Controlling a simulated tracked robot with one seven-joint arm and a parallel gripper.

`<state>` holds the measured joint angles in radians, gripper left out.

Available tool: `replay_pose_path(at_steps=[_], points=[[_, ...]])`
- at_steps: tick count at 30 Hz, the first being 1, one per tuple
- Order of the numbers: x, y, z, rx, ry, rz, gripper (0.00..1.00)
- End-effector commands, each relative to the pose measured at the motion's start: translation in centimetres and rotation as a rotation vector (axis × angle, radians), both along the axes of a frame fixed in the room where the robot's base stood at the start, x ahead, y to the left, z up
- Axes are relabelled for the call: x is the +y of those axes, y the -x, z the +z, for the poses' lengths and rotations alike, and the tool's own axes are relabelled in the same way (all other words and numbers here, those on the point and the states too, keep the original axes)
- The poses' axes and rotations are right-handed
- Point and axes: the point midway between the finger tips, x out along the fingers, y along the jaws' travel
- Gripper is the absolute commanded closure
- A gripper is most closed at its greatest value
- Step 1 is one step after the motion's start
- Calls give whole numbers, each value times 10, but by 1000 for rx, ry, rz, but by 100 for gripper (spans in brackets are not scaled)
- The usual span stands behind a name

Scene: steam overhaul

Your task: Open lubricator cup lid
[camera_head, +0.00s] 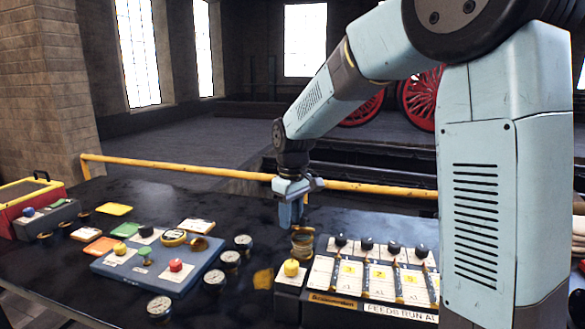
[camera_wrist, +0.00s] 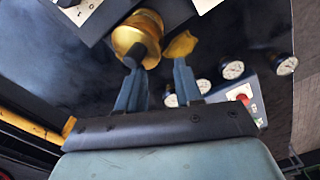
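The brass lubricator cup (camera_head: 302,244) stands at the left end of the numbered feed panel in the head view. In the wrist view the cup (camera_wrist: 148,22) is at the top, with a dark knob-like part (camera_wrist: 135,55) towards the gripper. I cannot tell for certain whether its lid is shut. My gripper (camera_head: 292,222) points down just above the cup. In the wrist view its two fingers (camera_wrist: 156,66) are apart with nothing held between them; the left fingertip is close to the dark part, and contact is unclear.
A flat brass piece (camera_head: 263,279) lies left of the cup. The feed panel (camera_head: 375,272) with black knobs is on the right. A blue control box (camera_head: 150,268) with buttons and several round gauges (camera_head: 230,259) are on the left. A yellow rail (camera_head: 215,172) runs behind the bench.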

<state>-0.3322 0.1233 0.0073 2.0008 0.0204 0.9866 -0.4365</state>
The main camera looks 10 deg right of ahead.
Motion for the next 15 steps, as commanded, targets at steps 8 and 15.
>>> replay_pose_path(at_steps=[8, 15], points=[[-13, 1, 24, 1, 13, -20, 56], [-10, -5, 33, 4, 10, -14, 56]])
